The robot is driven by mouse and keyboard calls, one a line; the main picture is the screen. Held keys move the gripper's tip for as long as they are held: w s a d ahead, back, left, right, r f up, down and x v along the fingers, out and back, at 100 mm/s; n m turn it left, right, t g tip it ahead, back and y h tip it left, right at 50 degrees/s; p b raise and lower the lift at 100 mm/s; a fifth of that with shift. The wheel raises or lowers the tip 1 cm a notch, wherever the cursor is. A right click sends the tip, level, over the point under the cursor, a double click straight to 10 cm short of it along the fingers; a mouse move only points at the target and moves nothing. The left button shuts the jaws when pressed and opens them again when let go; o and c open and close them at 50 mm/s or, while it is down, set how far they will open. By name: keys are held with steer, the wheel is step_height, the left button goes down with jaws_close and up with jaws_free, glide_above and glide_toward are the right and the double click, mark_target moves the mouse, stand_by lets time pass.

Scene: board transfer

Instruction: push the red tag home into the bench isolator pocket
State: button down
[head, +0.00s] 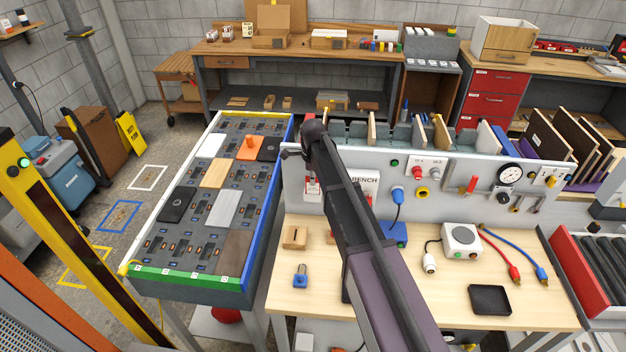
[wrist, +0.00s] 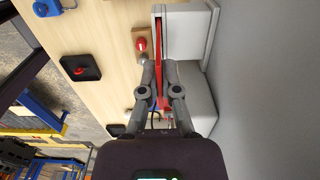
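In the wrist view my gripper (wrist: 160,70) has its two fingers close together on a thin red tag (wrist: 163,84), which shows between them. The tag lies along the edge of a pale box (wrist: 191,25), which looks like the bench isolator. A red strip runs on along the box's near side; I cannot tell how far the tag sits in the pocket. In the head view the isolator (head: 312,187) shows as a white and red unit at the left end of the grey panel. My dark gripper is above it, its fingertips not clear.
The BENCH label (head: 370,182) is partly behind my arm. A wooden block (head: 294,238) and a blue padlock-like piece (head: 300,276) are on the pale worktop (head: 400,312). A black tray (head: 490,299) is at right. A board table with a blue edge (head: 268,190) stands left.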

steer(key=shift+f+b, duration=0.6)
steer(key=shift+f, duration=0.05)
steer(key=c, duration=0.7)
jaws_free()
steer(key=shift+r, duration=0.15)
step_height(320, 180, up, 9)
steer(key=p, duration=0.9)
steer(key=c, duration=0.6)
steer(key=shift+d+r+n+p, duration=0.1)
steer(key=shift+r+n+p, duration=0.05)
steer(key=shift+n+p, duration=0.25)
jaws_close()
steer(key=shift+r+n, duration=0.1)
steer(key=shift+n, duration=0.3)
